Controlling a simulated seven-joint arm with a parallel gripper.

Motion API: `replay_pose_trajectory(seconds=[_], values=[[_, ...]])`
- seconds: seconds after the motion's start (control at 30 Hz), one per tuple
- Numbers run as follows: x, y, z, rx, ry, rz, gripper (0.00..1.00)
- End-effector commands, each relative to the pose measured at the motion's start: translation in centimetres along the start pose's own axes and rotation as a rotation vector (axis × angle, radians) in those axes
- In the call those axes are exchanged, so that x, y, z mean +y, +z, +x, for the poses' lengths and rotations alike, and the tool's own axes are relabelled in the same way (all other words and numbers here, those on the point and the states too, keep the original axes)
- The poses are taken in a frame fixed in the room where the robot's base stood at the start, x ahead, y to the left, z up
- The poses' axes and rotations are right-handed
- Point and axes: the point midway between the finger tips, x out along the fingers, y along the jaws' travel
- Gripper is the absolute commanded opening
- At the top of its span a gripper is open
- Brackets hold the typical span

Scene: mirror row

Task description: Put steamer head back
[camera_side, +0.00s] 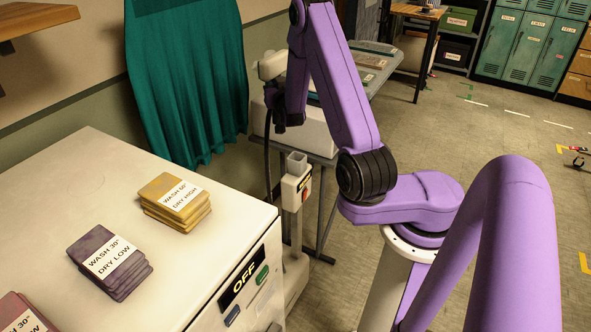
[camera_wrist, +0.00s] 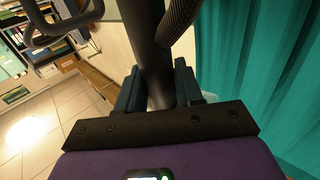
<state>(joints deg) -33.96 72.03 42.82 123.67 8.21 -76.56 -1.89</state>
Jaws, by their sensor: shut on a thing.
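My gripper (camera_side: 282,122) is shut on the steamer head (camera_side: 271,66), whose pale top sticks up to the left of my wrist in the side view. In the wrist view, my gripper (camera_wrist: 159,88) has a finger on each side of the steamer head's dark handle (camera_wrist: 153,45). A ribbed dark hose (camera_wrist: 180,18) runs beside the handle. Part of the head is hidden behind my arm.
A teal curtain (camera_side: 190,75) hangs at the left of the steamer. A table with a white box (camera_side: 310,130) stands behind the post. A white machine (camera_side: 90,180) with labelled folded stacks fills the front left. Open floor (camera_side: 480,140) lies at the right.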

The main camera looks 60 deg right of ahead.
Motion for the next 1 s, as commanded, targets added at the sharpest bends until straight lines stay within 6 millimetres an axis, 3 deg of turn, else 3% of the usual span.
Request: replay_pose_trajectory(seconds=[0.2,0.4,0.57,1.0], values=[[3.1,4.5,-1.5,-0.001,-0.008,0.001,0.00],[4.8,6.8,-2.8,0.003,-0.016,0.001,0.00],[5.3,7.8,-3.3,0.004,-0.019,0.000,0.00],[5.4,13.2,-3.3,0.004,-0.019,-0.001,0.00]])
